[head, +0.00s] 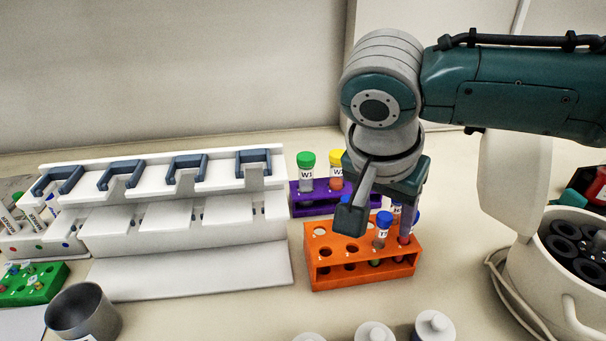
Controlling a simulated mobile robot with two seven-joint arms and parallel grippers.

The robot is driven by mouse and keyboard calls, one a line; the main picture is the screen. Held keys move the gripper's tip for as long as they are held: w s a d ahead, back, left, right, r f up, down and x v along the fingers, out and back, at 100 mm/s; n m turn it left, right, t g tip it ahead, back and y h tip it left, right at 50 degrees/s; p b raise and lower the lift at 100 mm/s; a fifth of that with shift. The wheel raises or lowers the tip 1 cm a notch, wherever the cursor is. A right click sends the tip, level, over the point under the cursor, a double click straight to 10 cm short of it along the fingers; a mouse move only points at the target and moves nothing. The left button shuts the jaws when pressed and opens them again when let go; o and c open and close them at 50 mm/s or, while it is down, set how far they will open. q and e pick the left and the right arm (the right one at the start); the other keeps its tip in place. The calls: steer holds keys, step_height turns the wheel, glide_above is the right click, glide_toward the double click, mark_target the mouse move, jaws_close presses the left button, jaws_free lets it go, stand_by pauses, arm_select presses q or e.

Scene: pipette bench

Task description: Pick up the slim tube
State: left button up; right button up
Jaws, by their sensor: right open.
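Slim tubes stand upright in an orange rack (318,274) near the middle of the bench. The clearest slim tube (381,238) has a blue cap and a white label. Another blue-capped tube (405,232) stands to its right, and a labelled tube behind them is mostly hidden by my gripper. My right gripper (378,206) points down over the back of the orange rack, with its jaws apart. I see nothing held in it. I cannot tell whether a tube is between its fingers. My left gripper is not in view.
A purple rack (312,199) behind holds a green-capped tube (306,167) and a yellow-capped one (336,171). A white stand (180,227) is at left. A metal cup (84,312), green rack (36,288), white bottles (375,333) and a round white centrifuge-like vessel (536,265) surround the rack.

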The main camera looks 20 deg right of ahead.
mark_target(378, 245)
steer(key=x, duration=0.2)
steer(key=shift+w+f, duration=0.1)
steer(key=shift+f, duration=0.2)
jaws_close()
stand_by(0.3)
